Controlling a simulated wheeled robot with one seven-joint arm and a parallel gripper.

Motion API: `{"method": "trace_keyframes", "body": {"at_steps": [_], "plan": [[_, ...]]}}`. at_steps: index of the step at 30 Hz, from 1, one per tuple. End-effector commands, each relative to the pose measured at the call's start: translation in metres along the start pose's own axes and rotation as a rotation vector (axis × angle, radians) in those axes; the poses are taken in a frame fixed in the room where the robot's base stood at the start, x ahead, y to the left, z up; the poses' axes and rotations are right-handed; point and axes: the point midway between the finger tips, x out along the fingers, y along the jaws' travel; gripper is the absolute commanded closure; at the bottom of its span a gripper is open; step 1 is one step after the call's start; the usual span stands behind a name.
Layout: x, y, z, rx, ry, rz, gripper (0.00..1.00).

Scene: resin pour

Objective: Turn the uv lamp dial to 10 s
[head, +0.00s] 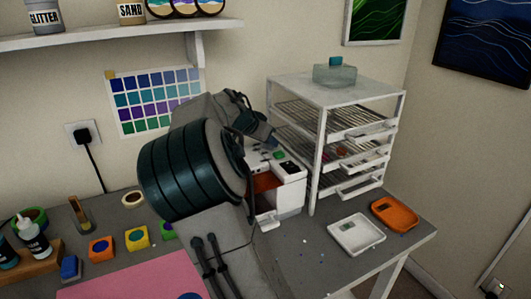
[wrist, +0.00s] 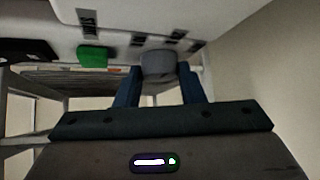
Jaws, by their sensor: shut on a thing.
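The uv lamp (head: 291,172) is a white box with an orange-red window, standing on the table in front of the rack. Its top panel carries a green button (head: 279,155), which also shows in the wrist view (wrist: 92,57). In the wrist view, the grey round dial (wrist: 159,63) sits between the two blue fingers of my gripper (wrist: 159,75), which is shut on it. Small dark labels (wrist: 170,36) surround the dial, too blurred to read. The dial's pointer cannot be made out. In the head view my arm hides the dial and the fingertips.
A white wire rack (head: 313,150) with pulled-out trays stands close behind and right of the lamp. Paint cubes (head: 137,238) and bottles (head: 33,238) stand left. A shelf (head: 100,37) hangs above.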

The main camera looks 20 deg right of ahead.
Motion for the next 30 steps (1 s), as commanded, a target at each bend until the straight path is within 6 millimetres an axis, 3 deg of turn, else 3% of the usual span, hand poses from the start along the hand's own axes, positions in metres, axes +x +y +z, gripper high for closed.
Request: {"method": "trace_keyframes", "body": {"at_steps": [15,30], "plan": [[0.0021,0.0074,-0.0018,-0.322,-0.001,-0.330,0.88],[0.0027,0.0087,-0.0031,-0.509,-0.001,-0.511,0.88]]}}
